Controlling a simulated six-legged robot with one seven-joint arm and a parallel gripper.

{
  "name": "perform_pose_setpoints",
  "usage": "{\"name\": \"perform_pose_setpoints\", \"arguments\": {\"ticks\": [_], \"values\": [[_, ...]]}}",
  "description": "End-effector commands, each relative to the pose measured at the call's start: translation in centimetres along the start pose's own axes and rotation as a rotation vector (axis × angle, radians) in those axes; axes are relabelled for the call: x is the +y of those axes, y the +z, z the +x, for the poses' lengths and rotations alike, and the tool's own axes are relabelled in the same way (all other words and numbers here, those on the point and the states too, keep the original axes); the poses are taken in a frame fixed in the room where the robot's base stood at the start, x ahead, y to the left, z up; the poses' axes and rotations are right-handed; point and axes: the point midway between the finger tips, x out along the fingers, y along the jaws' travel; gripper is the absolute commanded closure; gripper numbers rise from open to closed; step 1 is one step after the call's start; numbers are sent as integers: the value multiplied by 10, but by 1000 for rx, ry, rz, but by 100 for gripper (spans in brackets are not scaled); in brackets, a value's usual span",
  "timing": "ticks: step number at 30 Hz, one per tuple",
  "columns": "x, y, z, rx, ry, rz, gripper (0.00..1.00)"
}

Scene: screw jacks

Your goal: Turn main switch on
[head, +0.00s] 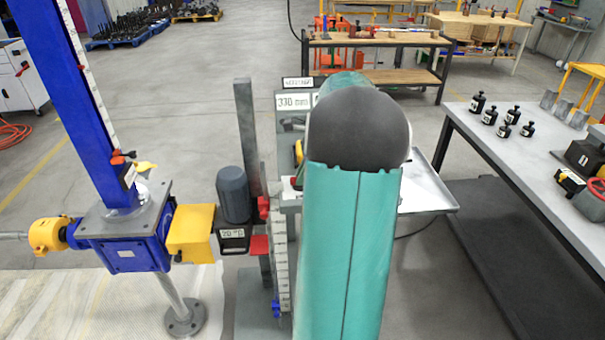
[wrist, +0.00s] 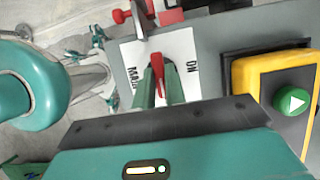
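The main switch is a red handle (wrist: 157,66) on a white plate (wrist: 183,48) lettered MAIN and ON, in the upper middle of the wrist view. The plate is mounted on a grey panel (wrist: 236,38). My gripper (wrist: 160,78) reaches over the plate; its two narrow green fingers are close together, one on each side of the red handle, and look shut on it. The exact contact is small and hard to see. In the head view my arm hides the gripper and the switch.
A yellow box with a green button (wrist: 293,100) sits right of the plate. Red parts (wrist: 170,15) lie just beyond it. In the head view, a blue screw jack (head: 125,240) stands left, a grey motor (head: 233,195) beside it, and a table with black weights (head: 478,102) stands right.

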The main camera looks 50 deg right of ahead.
Motion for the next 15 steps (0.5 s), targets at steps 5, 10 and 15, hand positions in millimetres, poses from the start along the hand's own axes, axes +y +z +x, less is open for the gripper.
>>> {"name": "perform_pose_setpoints", "arguments": {"ticks": [5, 10, 15], "values": [[0, 0, 0, 0, 0, -2, 100], [0, 0, 0, 0, 10, -23, 100], [-1, 0, 0, 0, 36, -85, 100]]}}
